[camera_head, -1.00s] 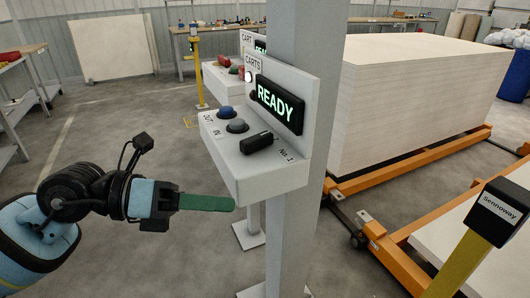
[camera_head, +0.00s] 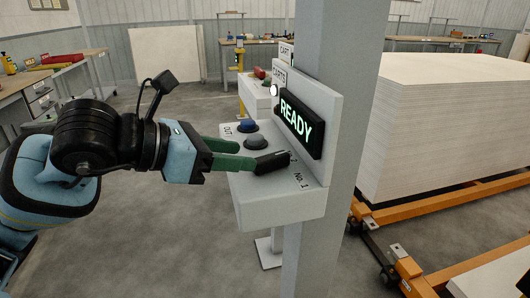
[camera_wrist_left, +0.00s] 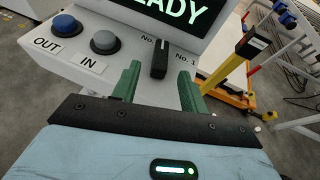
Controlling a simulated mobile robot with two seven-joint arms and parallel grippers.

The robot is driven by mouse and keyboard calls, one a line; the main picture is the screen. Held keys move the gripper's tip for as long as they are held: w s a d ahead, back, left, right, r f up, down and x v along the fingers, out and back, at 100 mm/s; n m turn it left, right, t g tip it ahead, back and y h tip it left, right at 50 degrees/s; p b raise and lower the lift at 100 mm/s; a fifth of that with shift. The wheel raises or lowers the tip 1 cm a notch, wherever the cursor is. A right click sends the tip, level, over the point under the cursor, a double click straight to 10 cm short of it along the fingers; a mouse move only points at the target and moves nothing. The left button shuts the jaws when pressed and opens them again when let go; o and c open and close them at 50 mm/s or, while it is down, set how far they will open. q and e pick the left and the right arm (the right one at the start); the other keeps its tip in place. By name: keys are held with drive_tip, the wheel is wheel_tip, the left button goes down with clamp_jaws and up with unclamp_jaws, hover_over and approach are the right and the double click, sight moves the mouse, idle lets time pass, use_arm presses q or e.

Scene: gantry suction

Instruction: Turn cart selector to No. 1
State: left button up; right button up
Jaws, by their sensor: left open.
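The cart selector is a black bar-shaped knob (camera_head: 272,162) on the sloped top of a white control box (camera_head: 280,204). The label "No. 1" stands beside it. In the left wrist view the knob (camera_wrist_left: 160,58) points away from me, between a partly hidden "No." label on its left and "No. 1" on its right. My left gripper (camera_head: 243,155) is open, its green fingers close to the knob. In the left wrist view the left gripper (camera_wrist_left: 160,78) has a finger on each side of the knob's near end, with gaps visible. My right gripper is not in view.
A blue OUT button (camera_head: 247,126) and a grey IN button (camera_head: 255,142) sit beside the knob. A green READY display (camera_head: 301,118) rises behind them. A grey post (camera_head: 335,120) carries the box. A large white board stack (camera_head: 450,130) stands on an orange cart at right.

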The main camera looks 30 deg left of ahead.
sight(263, 158)
use_arm(q)
drive_tip(key=shift+w+d+f+p, duration=0.1)
drive_tip(key=shift+w+d+p, duration=0.3)
drive_tip(key=shift+w+p, duration=0.35)
drive_tip(key=x, duration=0.3)
drive_tip(key=shift+w+d+f, duration=0.1)
drive_tip(key=shift+w+f, duration=0.15)
drive_tip(key=shift+f, duration=0.1)
drive_tip(key=shift+w+d+f, duration=0.3)
drive_tip(key=shift+w, duration=0.2)
clamp_jaws()
